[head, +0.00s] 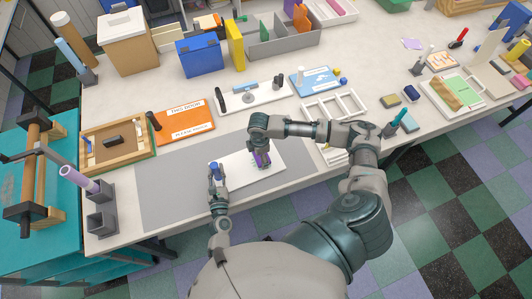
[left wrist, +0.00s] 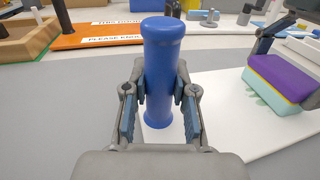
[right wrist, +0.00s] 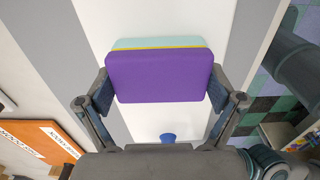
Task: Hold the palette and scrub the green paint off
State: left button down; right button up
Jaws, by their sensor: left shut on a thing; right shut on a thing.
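The palette (head: 240,180) is a white board lying flat on the grey mat, with an upright blue handle (left wrist: 162,70) at its left end. My left gripper (head: 216,180) is shut around this handle. My right gripper (head: 260,146) is shut on a sponge (right wrist: 160,78), purple on top with a thin yellow line and a pale teal lower layer. The sponge (left wrist: 285,82) is over the right part of the palette, teal side down. I cannot tell whether it touches the board.
An orange sign (head: 184,121) and a wooden frame tray (head: 117,143) lie behind to the left. A white compartment tray (head: 333,107) stands close behind my right arm. The grey mat (head: 165,190) is bare left of the palette. The table's front edge is near.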

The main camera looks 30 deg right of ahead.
aim_at(251, 164)
pick_arm(q)
jog(key=shift+s+f, duration=0.15)
jog(key=shift+f, duration=0.2)
pick_arm(e)
jog(key=a, duration=0.4)
jog(key=shift+w, duration=0.3)
notch_tip(251, 164, up, 8)
jog(key=shift+d, duration=0.15)
pick_arm(q)
jog(key=c, duration=1.1)
grip_release()
jog(key=shift+o, duration=1.2)
jog(key=shift+w+d+r, duration=0.1)
jog(key=shift+w+r, duration=0.05)
jog(key=shift+w, duration=0.05)
pick_arm(e)
jog(key=shift+w+d, duration=0.1)
